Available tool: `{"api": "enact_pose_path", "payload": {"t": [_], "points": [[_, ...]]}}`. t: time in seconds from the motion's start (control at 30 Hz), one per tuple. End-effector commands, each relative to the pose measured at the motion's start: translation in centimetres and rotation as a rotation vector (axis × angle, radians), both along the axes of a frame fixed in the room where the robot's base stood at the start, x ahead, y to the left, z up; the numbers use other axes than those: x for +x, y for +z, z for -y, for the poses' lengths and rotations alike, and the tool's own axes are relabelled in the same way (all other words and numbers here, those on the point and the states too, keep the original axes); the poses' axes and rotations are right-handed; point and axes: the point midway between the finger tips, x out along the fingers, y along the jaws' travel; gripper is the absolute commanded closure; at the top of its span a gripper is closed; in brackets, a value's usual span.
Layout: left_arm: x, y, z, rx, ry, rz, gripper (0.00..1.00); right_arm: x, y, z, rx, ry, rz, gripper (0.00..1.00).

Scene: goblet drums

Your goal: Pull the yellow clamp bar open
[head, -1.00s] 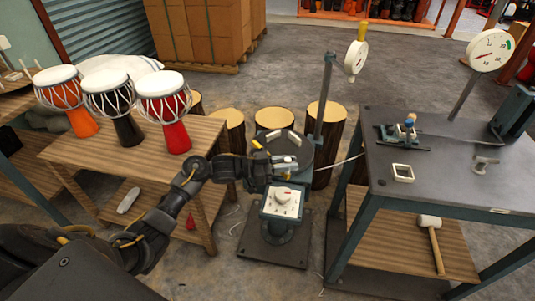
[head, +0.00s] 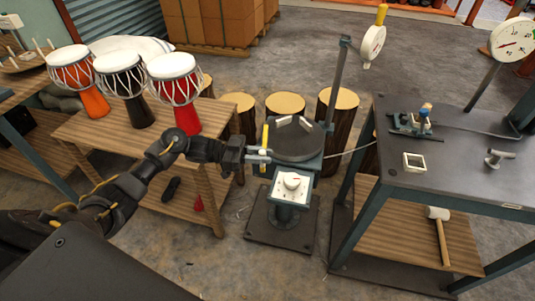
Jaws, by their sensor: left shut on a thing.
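The yellow clamp bar (head: 265,136) stands nearly upright at the left edge of the round dark plate (head: 297,143). The plate tops a pedestal with a white dial box (head: 291,188) on its front. My left gripper (head: 262,156) comes in from the left and is shut on the lower part of the bar. Its fingers partly hide the bar there. Small pale blocks lie on the plate. My right gripper is not in view.
Three goblet drums (head: 174,82) stand on the wooden table at left. A dark workbench (head: 450,170) with a small fixture (head: 415,120) and a dial gauge (head: 513,39) is at right. Several log stools stand behind.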

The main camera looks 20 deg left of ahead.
Motion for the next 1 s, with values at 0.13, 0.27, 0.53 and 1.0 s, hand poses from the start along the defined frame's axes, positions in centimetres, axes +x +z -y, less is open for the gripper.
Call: {"api": "enact_pose_path", "payload": {"t": [0.13, 0.27, 0.53, 1.0], "points": [[-0.06, 0.04, -0.23, -0.001, 0.0, 0.001, 1.0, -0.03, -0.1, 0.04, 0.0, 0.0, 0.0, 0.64], [-0.06, 0.04, -0.24, 0.0, 0.0, 0.002, 1.0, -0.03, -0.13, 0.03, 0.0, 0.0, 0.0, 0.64], [-0.05, 0.04, -0.23, 0.0, 0.001, 0.002, 0.72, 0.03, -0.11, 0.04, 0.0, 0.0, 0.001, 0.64], [-0.29, -0.1, -1.03, 0.001, 0.001, 0.001, 0.61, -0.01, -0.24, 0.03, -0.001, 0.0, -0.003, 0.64]]}}
